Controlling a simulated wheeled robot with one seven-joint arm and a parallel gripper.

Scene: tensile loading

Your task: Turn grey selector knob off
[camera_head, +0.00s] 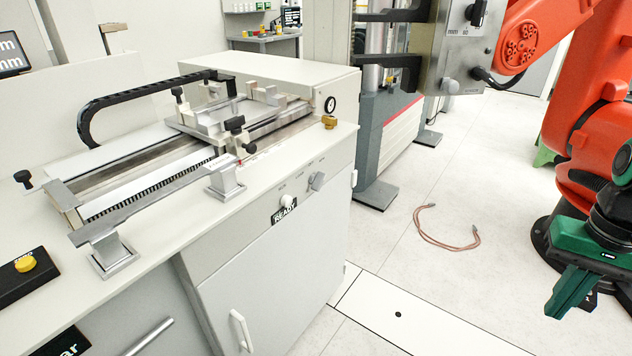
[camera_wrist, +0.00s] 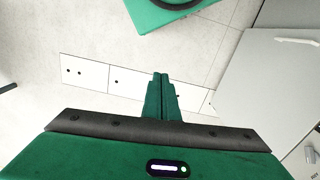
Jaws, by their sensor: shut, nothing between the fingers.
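The grey selector knob (camera_head: 317,181) sits on the upper front face of the white cabinet (camera_head: 250,268), right of a round white knob (camera_head: 288,200) and the READY display (camera_head: 284,211). It has a bar-like grip that looks tilted; its labels are too small to read. My gripper (camera_head: 562,308) is green, at the far right of the head view, well away from the cabinet over the floor. Its fingers are shut together and empty, pointing down; they also show in the wrist view (camera_wrist: 160,80). A small grey knob shows at the wrist view's right edge (camera_wrist: 308,153); I cannot tell which knob it is.
The cabinet door has a white handle (camera_head: 241,331). A fixture with clamps (camera_head: 243,108) stands on the cabinet top. A reddish cable (camera_head: 447,243) lies on the floor between cabinet and gripper. A tall testing machine (camera_head: 388,135) stands behind. The floor before the cabinet is mostly clear.

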